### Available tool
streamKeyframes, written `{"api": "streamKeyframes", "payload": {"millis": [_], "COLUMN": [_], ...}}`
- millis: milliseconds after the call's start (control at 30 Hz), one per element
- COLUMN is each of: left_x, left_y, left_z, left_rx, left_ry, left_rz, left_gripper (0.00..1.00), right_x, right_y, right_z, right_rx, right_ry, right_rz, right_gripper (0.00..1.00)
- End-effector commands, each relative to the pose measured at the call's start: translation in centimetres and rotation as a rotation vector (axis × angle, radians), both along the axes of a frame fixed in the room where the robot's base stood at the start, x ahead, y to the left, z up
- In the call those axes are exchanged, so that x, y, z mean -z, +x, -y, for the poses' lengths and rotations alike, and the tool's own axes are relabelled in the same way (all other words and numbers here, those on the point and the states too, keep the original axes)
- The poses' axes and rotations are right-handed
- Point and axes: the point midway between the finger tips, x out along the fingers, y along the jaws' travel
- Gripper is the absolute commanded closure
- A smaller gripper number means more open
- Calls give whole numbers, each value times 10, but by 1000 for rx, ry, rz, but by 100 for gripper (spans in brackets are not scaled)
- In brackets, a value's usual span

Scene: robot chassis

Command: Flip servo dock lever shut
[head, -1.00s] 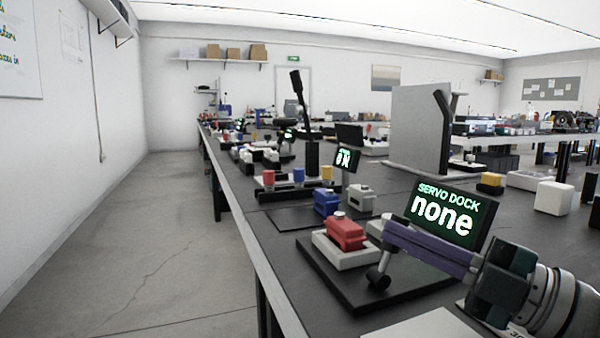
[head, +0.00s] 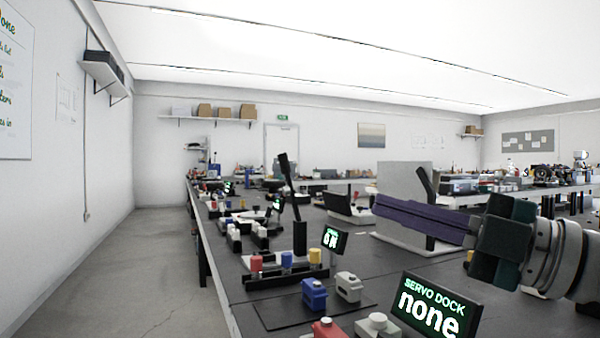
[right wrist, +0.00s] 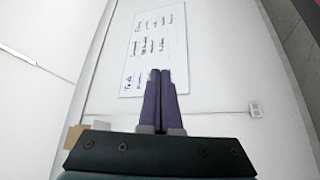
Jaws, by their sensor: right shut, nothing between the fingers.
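The servo dock's black display (head: 433,306) reads "SERVO DOCK none" at the bottom of the head view. Beside it are the top of a red servo block (head: 328,328) and a pale part with a round knob (head: 377,324), both cut by the lower edge. The dock lever is not visible in either current view. My right gripper (head: 378,205) is raised above the dock and points left, its purple fingers together and empty. In the right wrist view its shut fingers (right wrist: 160,75) point toward the wall. My left gripper is not in view.
Behind the dock stand a blue block (head: 314,294), a grey block (head: 348,287) and a rack (head: 285,276) with red, blue and yellow pieces. A tall black lever (head: 290,195) rises behind them. A grey panel (head: 402,190) stands behind my gripper. The floor at left is clear.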

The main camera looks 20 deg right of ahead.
Motion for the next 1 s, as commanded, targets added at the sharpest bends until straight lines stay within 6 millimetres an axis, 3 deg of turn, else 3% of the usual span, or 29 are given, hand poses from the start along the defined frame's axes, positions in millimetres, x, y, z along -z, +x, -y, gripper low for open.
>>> {"api": "streamKeyframes", "payload": {"millis": [200,733,867,1000], "left_x": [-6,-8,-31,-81], "left_y": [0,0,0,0], "left_z": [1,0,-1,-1], "left_rx": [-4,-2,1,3], "left_ry": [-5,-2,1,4], "left_rz": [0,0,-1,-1], "left_gripper": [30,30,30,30], "right_x": [-19,-21,-27,-25], "right_y": [0,0,4,2], "right_z": [0,0,0,2], "right_rx": [-1,5,80,277], "right_ry": [1,6,74,239], "right_rz": [1,-4,-78,-299], "right_gripper": [100,100,100,100]}}
